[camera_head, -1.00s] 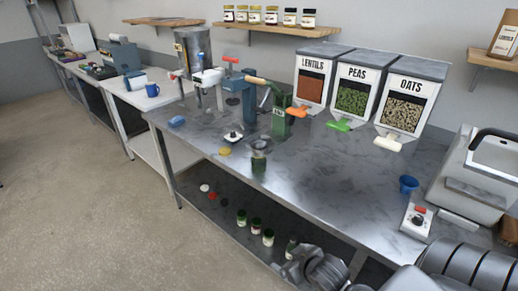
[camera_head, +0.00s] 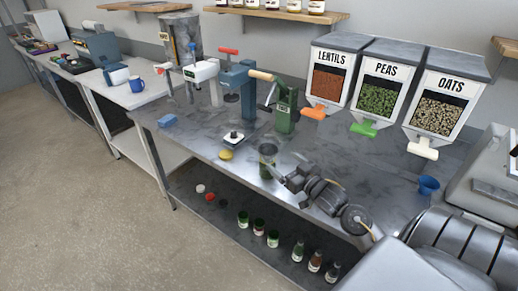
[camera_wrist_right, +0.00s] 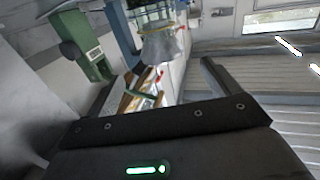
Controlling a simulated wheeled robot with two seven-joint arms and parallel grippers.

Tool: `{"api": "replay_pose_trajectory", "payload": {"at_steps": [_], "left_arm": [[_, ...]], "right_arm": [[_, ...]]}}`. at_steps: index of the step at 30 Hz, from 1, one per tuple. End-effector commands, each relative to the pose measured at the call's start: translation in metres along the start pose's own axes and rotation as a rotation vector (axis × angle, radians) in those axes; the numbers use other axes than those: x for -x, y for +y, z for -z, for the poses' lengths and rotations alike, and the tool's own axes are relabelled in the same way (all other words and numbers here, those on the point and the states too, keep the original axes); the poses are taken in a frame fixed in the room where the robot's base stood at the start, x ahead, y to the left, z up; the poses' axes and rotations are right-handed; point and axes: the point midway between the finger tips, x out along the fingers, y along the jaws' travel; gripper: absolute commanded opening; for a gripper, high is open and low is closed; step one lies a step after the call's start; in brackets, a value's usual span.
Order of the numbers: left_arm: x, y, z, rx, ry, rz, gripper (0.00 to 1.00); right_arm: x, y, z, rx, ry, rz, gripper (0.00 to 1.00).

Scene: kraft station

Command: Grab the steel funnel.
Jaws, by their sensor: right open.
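The steel funnel (camera_head: 268,149) appears as a small grey flared shape on top of a glass jar (camera_head: 267,168) near the front edge of the steel table. In the right wrist view a grey, cone-like shape (camera_wrist_right: 163,45), which looks like the funnel, shows beyond my fingers. My right gripper (camera_head: 287,174) is just right of the jar, open and with nothing held. Its dark fingers also show in the right wrist view (camera_wrist_right: 165,82). I cannot tell whether any finger touches the funnel or jar. My left gripper is not in view.
A green press (camera_head: 286,110) and a blue press (camera_head: 238,90) stand behind the jar. Lentils (camera_head: 328,78), peas (camera_head: 378,92) and oats (camera_head: 435,108) dispensers line the back. A blue cup (camera_head: 428,186) is at the right. A yellow disc (camera_head: 226,154) lies left of the jar.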

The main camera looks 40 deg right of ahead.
Motion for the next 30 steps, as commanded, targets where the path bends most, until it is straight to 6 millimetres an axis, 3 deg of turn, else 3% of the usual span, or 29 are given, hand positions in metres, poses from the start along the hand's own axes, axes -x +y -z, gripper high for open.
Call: {"api": "replay_pose_trajectory", "payload": {"at_steps": [6, 13, 17, 24, 30], "left_arm": [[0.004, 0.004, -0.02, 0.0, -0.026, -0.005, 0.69], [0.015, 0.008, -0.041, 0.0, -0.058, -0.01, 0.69], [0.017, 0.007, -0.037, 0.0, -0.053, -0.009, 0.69], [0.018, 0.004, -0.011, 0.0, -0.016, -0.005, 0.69], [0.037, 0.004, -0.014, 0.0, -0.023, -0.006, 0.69]], "right_arm": [[-0.004, 0.002, 0.002, -0.001, 0.004, -0.001, 0.89], [-0.037, 0.004, 0.004, -0.003, 0.004, -0.007, 0.89], [-0.05, 0.004, 0.002, -0.002, 0.003, -0.006, 0.89], [-0.058, 0.003, 0.003, -0.001, 0.003, -0.005, 0.89], [-0.087, 0.001, 0.006, -0.003, 0.003, -0.005, 0.89]]}}
